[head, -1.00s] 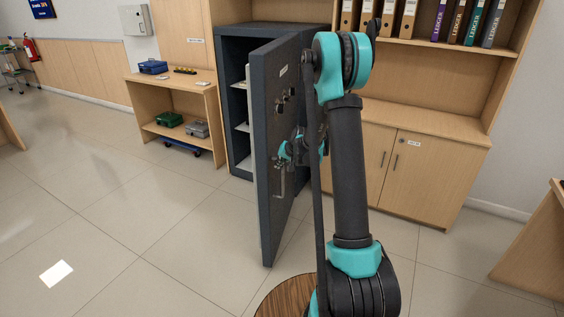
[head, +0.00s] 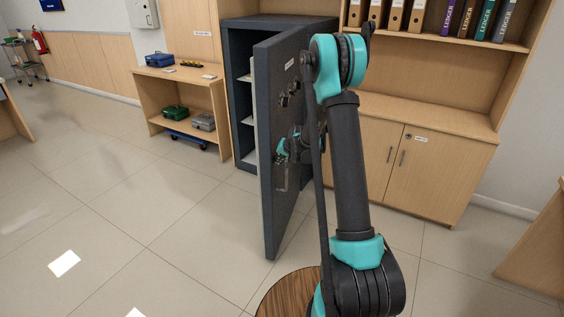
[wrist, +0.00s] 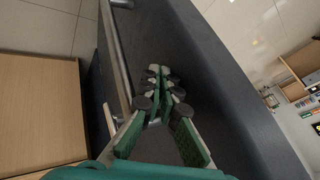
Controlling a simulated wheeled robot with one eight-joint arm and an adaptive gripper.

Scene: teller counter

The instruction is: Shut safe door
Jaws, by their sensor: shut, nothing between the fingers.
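The dark grey safe (head: 240,92) stands against the back wall with its shelves showing. Its thick door (head: 268,190) stands wide open toward me, with its outer face to the right. The door carries knobs and a bar handle. My gripper (head: 284,156) is at the outer face of the door, near the handle, partly behind my arm. In the wrist view my gripper (wrist: 158,108) has its fingers together and empty, close over the dark door face (wrist: 205,75). I cannot tell whether the fingertips touch the door. A metal bar (wrist: 115,45) runs along the left there.
A wooden shelf unit (head: 183,102) with boxes stands left of the safe. A wooden cabinet (head: 420,165) with binders above stands to the right. A round wooden top (head: 285,295) is close in front of me. Open tiled floor lies left of the door.

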